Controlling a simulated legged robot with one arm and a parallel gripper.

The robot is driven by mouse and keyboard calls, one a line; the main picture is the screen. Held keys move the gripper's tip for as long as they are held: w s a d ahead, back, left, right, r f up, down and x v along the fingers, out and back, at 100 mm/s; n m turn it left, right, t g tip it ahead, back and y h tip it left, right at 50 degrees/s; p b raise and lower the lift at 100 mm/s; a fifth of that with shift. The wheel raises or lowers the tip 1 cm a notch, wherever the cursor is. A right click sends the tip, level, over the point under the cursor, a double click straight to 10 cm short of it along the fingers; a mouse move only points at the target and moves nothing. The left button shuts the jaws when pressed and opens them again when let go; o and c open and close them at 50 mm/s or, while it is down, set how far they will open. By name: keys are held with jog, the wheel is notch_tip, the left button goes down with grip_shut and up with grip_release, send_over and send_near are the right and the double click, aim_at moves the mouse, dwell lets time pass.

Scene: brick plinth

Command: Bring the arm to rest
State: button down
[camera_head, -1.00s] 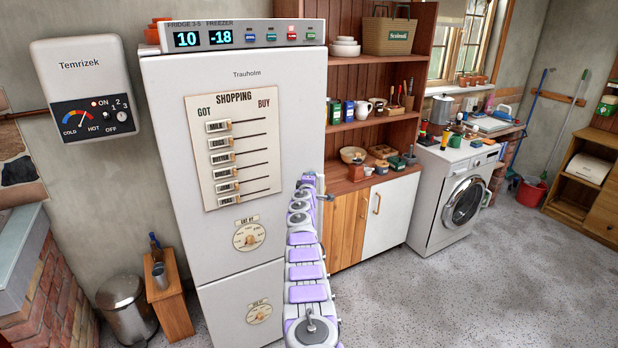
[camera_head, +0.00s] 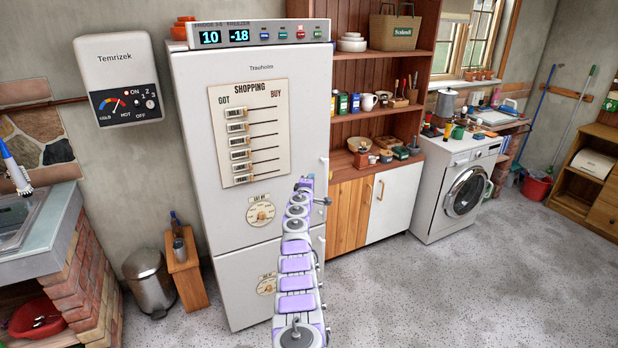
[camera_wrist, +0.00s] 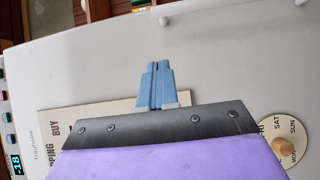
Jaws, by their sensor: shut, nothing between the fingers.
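My arm reaches forward from the bottom of the head view, with purple pads along it, toward the front of the white fridge-freezer (camera_head: 255,85). In the wrist view my gripper (camera_wrist: 158,68) shows as two blue fingers together, with nothing between them. It points across the fridge front (camera_wrist: 210,60), and I cannot tell the gap to that surface. The shopping board (camera_head: 248,130) is on the fridge door; its edge also shows in the wrist view (camera_wrist: 88,118), partly hidden behind my gripper. A day dial (camera_wrist: 284,140) lies to the right there.
A wooden shelf unit (camera_head: 345,170) with jars and mugs stands right of the fridge, then a washing machine (camera_head: 455,195). A bin (camera_head: 150,283) and small stool (camera_head: 185,275) stand left. A brick plinth with a sink (camera_head: 40,225) is at far left. Floor (camera_head: 450,295) at right is clear.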

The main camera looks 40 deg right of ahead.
jog(key=a+r+m+g+y, duration=0.2)
jog(key=a+r+m, duration=0.15)
jog(key=a, duration=0.45)
jog(key=a+r+m+g+y, duration=0.1)
jog(key=a+r+m+y, duration=0.1)
jog(key=a+r, duration=0.45)
jog(key=s+a+r+g+y, duration=0.1)
jog(key=s+a+y, duration=0.1)
jog(key=s+a, duration=0.55)
jog(key=s+a+r+g+y, duration=0.15)
jog(key=s+a, duration=0.25)
jog(key=a, duration=0.7)
jog(key=s+a+r+g+y, duration=0.1)
jog(key=s+a+y, duration=0.2)
jog(key=s+a, duration=0.45)
jog(key=s+a+f+g+y, duration=0.1)
jog(key=s+a+g, duration=0.1)
jog(key=s+a, duration=0.5)
jog(key=s+a+f+m+g+y, duration=0.1)
jog(key=s+a, duration=0.5)
jog(key=s, duration=1.3)
jog(key=s+a+f+g+y, duration=0.2)
jog(key=s+a, duration=0.5)
jog(key=s, duration=0.7)
jog(key=shift+a+f+g, duration=0.35)
jog(key=shift+m, duration=0.25)
